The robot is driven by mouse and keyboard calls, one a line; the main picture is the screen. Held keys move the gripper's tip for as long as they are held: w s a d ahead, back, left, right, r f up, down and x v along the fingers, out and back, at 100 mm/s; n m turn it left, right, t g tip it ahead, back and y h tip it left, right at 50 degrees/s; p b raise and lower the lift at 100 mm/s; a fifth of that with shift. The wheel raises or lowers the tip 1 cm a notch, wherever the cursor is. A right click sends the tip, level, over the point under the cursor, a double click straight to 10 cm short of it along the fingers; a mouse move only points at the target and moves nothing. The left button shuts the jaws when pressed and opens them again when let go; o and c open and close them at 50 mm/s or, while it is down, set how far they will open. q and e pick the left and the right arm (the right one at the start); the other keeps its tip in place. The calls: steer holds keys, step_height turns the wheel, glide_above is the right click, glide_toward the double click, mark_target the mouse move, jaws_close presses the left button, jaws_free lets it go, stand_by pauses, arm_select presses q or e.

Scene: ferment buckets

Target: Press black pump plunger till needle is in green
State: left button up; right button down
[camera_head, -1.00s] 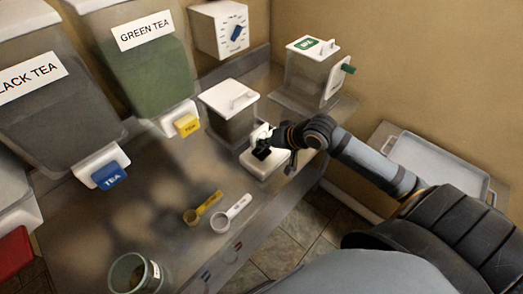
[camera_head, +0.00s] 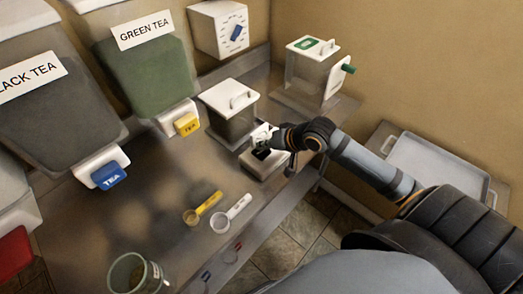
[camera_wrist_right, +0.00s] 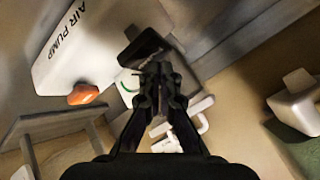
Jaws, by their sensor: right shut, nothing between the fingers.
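The white air pump (camera_head: 262,166), lettered "AIR PUMP" in the right wrist view (camera_wrist_right: 82,40), sits on the counter in front of a lidded container. Its black plunger (camera_wrist_right: 143,46) is on top and also shows in the head view (camera_head: 261,154). My right gripper (camera_wrist_right: 160,72) is shut and empty, with its fingertips right by the black plunger; I cannot tell if they touch it. Part of a gauge with a green arc (camera_wrist_right: 129,87) shows left of the fingers; its needle is not readable. My left gripper is not in view.
An orange part (camera_wrist_right: 83,94) sits at the pump's edge. The lidded container (camera_head: 229,116) stands close behind the pump. Yellow (camera_head: 203,208) and white (camera_head: 232,213) scoops lie in front on the counter (camera_head: 150,215). Tea dispensers line the left, and a tray (camera_head: 440,165) is at right.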

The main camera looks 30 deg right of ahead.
mark_target(264, 152)
steer(key=shift+f+b, duration=0.9)
steer(key=shift+f, duration=0.75)
stand_by(1.0)
steer(key=shift+r, duration=0.1)
steer(key=shift+r+p, duration=1.95)
steer(key=shift+p, duration=0.5)
step_height(264, 152, up, 5)
steer(key=p, duration=0.6)
steer(key=shift+r, duration=0.1)
stand_by(0.8)
